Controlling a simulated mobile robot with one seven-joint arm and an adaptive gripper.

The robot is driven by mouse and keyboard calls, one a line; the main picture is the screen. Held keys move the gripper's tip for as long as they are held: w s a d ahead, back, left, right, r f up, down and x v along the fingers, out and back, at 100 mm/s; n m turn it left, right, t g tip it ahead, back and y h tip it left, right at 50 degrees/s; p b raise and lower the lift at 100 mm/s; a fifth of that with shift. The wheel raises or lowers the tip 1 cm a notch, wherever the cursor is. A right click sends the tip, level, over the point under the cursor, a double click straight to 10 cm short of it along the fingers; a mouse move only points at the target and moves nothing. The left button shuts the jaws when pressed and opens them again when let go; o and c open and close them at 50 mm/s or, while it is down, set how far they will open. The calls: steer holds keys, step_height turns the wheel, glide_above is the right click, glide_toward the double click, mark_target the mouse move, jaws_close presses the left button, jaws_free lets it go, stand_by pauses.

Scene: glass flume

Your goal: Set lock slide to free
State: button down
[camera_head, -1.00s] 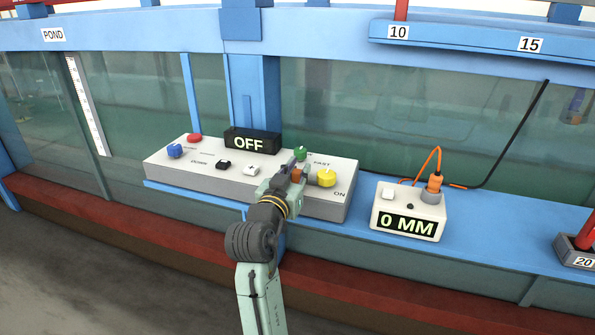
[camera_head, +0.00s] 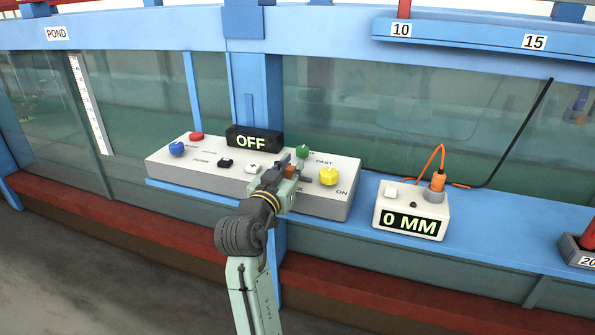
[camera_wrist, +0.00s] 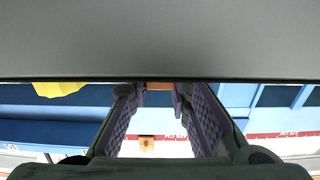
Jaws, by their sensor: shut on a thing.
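The lock slide is a small orange-brown block (camera_head: 290,171) on the sloped top of the white control panel (camera_head: 215,180). My gripper (camera_head: 287,172) is shut on it, with a finger on either side. In the wrist view a sliver of the orange slide (camera_wrist: 158,86) shows between my two ribbed purple fingertips (camera_wrist: 159,96). My gripper hides most of the slide and part of its label. A short grey strip shows just right of the slide.
A yellow knob (camera_head: 328,176) stands close right of my gripper, a green knob (camera_head: 302,151) just behind. A black display (camera_head: 254,140) reads OFF. Blue knob (camera_head: 176,149), red button (camera_head: 196,136) and black and white buttons lie left. A white box (camera_head: 411,215) reads 0 MM.

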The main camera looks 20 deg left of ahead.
steer(key=c, duration=1.4)
jaws_free()
steer(key=shift+a, duration=0.25)
steer(key=shift+c, duration=0.2)
steer(key=shift+d, duration=0.1)
steer(key=s, duration=1.2)
